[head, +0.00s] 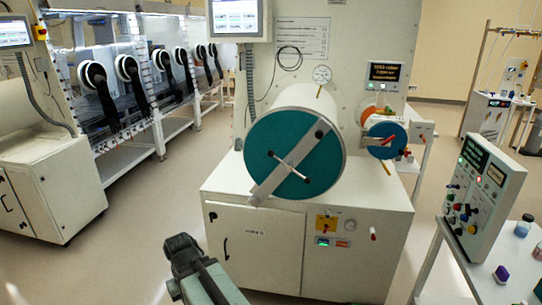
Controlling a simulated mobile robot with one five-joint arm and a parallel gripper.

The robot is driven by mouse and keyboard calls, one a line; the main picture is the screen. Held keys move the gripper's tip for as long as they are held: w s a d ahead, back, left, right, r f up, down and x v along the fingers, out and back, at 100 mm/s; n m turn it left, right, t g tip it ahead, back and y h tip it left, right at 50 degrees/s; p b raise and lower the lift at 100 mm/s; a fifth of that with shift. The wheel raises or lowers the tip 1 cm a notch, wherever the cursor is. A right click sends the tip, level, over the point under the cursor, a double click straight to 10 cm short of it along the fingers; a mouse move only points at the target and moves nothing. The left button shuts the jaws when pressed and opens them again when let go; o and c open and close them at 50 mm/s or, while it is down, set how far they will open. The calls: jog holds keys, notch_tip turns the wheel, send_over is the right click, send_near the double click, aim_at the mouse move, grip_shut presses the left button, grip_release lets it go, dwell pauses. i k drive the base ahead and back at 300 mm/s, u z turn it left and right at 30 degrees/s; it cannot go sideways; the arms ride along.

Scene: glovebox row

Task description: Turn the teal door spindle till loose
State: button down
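The large round teal door (262,140) closes the front end of a white horizontal cylinder. A grey bar (312,143) runs diagonally across the door from upper right to lower left. The spindle (292,166) sits near the middle of the bar, with a thin pale cross handle slanting from upper left to lower right. I cannot tell how tight it is. My gripper (182,246) is at the bottom of the view, below and left of the door and apart from it. Its fingers are too unclear to tell open from shut, and I see nothing held.
The cylinder (308,100) is above a white cabinet (270,235). A smaller blue-teal door (378,147) with a red handle and an orange disc (374,116) are to its right. A control console (483,195) stands on a table at right. Open floor (150,215) lies left.

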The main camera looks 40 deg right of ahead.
aim_at(289, 166)
jog(key=u, duration=0.15)
jog(key=i, duration=1)
jog(key=u, duration=0.05)
